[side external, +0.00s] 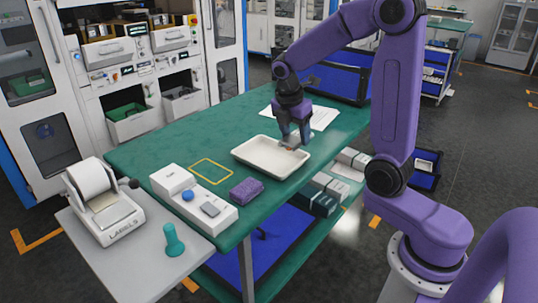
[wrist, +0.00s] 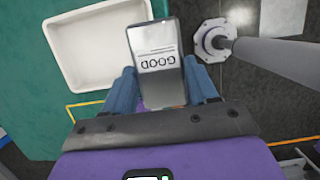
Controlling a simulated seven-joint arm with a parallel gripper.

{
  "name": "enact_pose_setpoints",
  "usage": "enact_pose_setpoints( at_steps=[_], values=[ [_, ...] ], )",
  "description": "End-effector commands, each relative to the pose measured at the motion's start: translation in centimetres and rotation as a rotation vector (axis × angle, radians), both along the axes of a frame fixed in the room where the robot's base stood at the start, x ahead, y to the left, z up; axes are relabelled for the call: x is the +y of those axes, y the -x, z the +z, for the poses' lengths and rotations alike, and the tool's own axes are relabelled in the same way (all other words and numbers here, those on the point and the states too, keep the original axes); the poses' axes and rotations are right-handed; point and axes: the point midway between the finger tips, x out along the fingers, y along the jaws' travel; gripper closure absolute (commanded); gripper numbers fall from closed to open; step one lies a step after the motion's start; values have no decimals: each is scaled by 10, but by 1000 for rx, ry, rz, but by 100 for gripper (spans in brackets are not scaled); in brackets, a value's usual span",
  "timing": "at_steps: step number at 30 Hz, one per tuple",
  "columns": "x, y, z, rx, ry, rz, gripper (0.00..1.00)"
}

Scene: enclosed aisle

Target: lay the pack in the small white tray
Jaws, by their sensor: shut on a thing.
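The pack (wrist: 158,62) is a dark grey flat block with a pale label reading GOOD, upside down in the wrist view. My gripper (wrist: 163,92) is shut on it, a blue finger on either side. In the side external view my gripper (side external: 292,142) points down over the right end of the small white tray (side external: 252,161), and the pack is mostly hidden there. The tray is shallow, with a raised rim. It also shows in the wrist view (wrist: 88,60), left of the pack, with its inside looking empty. I cannot tell whether the pack touches the rim.
The tray stands on a green table (side external: 155,149). A purple block (side external: 246,190), a white button box (side external: 212,211) and a yellow outline (side external: 211,171) lie nearer the front. A white sheet (side external: 322,117) lies behind. A label printer (side external: 103,203) stands on a grey side table.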

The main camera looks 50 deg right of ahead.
Motion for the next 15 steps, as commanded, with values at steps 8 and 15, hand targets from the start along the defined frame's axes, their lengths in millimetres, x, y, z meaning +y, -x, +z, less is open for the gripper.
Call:
enact_pose_setpoints(
  at_steps=[8,15],
  values=[
    [-12,-47,-22,2,0,-1,75],
    [-20,-81,-49,3,-1,0,75]
  ],
)
